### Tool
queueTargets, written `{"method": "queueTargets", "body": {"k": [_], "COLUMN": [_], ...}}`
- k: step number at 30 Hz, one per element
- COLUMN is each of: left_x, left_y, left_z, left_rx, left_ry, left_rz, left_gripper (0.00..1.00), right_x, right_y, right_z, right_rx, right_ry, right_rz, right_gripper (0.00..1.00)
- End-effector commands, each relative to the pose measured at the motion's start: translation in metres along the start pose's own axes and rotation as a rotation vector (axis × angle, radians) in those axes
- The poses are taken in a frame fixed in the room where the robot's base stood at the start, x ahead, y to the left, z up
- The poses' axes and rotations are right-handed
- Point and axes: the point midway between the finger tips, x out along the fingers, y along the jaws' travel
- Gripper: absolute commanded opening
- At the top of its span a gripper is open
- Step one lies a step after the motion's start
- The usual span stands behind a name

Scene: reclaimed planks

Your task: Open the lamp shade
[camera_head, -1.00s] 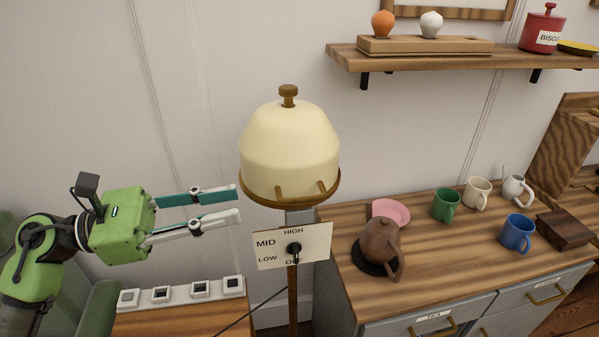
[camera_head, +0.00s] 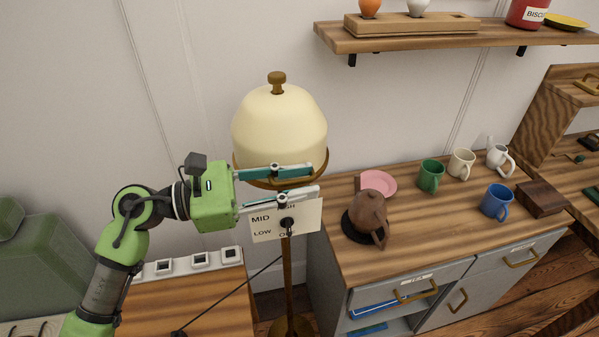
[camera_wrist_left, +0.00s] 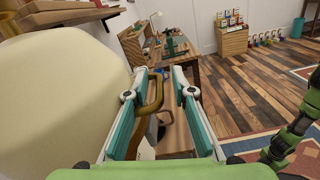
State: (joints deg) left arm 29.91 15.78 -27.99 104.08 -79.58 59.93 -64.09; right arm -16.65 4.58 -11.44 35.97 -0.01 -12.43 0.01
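The lamp shade (camera_head: 279,125) is a cream dome with a brass knob (camera_head: 277,78) on top and a brass rim. It stands on a lamp pole (camera_head: 288,270) with a dial plate (camera_head: 265,229) marked MID and LOW. My left gripper (camera_head: 314,180) is open in front of the lower rim and the top of the plate. In the left wrist view the shade (camera_wrist_left: 60,100) fills the left side. A curved brass handle (camera_wrist_left: 154,98) shows between the two open fingers, nearer the left finger; contact is unclear. My right gripper is not in view.
A counter (camera_head: 430,225) with a brown teapot (camera_head: 370,212), pink plate (camera_head: 378,184) and several mugs stands right of the lamp. A wall shelf (camera_head: 430,36) hangs above it. A low wooden top (camera_head: 205,300) with switch boxes lies below my left arm.

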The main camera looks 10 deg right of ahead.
Motion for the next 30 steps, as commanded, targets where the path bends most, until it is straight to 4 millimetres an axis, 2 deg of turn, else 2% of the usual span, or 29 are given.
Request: {"method": "queueTargets", "body": {"k": [9,10,12,13,23,30], "left_x": [0.004,0.004,0.004,0.004,0.003,0.003], "left_y": [0.000,0.000,0.000,0.000,0.002,0.011], "left_z": [-0.001,-0.001,0.000,0.000,0.004,0.026], "left_rx": [0.000,0.000,0.000,0.000,-0.012,-0.103], "left_ry": [0.000,0.000,0.000,0.000,0.000,0.003], "left_rz": [0.001,0.001,0.001,0.001,0.001,0.001], "left_gripper": [0.23,0.21,0.03,0.00,0.00,0.00], "right_x": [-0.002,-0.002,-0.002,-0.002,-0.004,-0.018], "right_y": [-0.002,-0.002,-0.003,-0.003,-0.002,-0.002], "right_z": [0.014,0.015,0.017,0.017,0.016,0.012], "right_rx": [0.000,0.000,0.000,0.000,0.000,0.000], "right_ry": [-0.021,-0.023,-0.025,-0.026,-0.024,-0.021], "right_rz": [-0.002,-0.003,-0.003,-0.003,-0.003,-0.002], "right_gripper": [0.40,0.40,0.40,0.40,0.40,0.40]}}
